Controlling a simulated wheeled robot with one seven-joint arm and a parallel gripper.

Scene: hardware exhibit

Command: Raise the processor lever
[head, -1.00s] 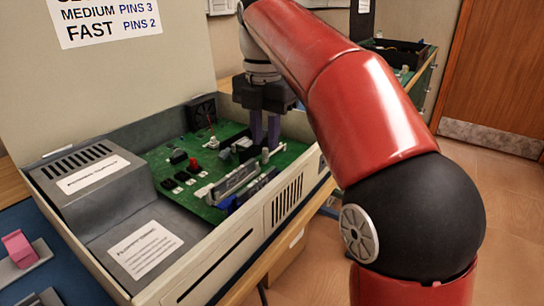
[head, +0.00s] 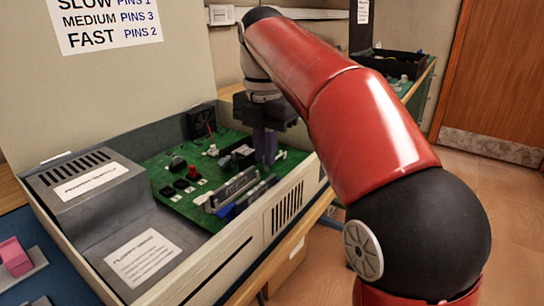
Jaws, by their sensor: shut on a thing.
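The green circuit board (head: 170,168) lies inside an open beige computer case (head: 235,262). My gripper (head: 265,158) points down over the board's right part, with its purple fingers close together at board level. It is shut on a small part that the fingers hide; by its place beside a dark block (head: 243,156), I take it to be the processor lever. I cannot tell the lever's angle. A thin red-tipped pin (head: 210,129) stands upright farther back, apart from my gripper.
Grey upright slots (head: 236,189) stand in front of my gripper, and the case's right wall is close by. A black fan (head: 201,121) sits at the back. A grey housing (head: 85,188) fills the left.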

